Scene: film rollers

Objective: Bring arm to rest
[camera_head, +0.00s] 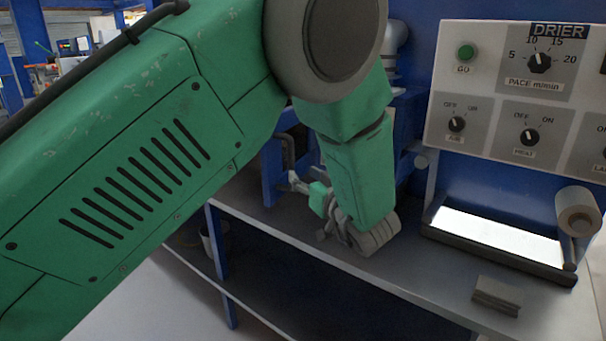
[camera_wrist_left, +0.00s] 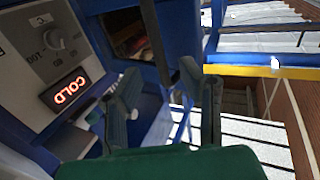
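My left arm is green and crosses the head view from the left. Its forearm hangs down over the grey shelf (camera_head: 285,229) in front of the blue machine. The left gripper (camera_head: 307,190) is small and partly hidden there. In the left wrist view, the two dark fingers of the left gripper (camera_wrist_left: 168,98) stand apart, with nothing seen between them. My right gripper is in neither view.
A drier panel (camera_head: 480,85) with knobs and a green GO button stands at right. Below it are a lit white tray (camera_head: 497,238), a roller (camera_head: 578,211) and a small grey block (camera_head: 497,296). A red COLD display (camera_wrist_left: 72,89) shows beside the gripper.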

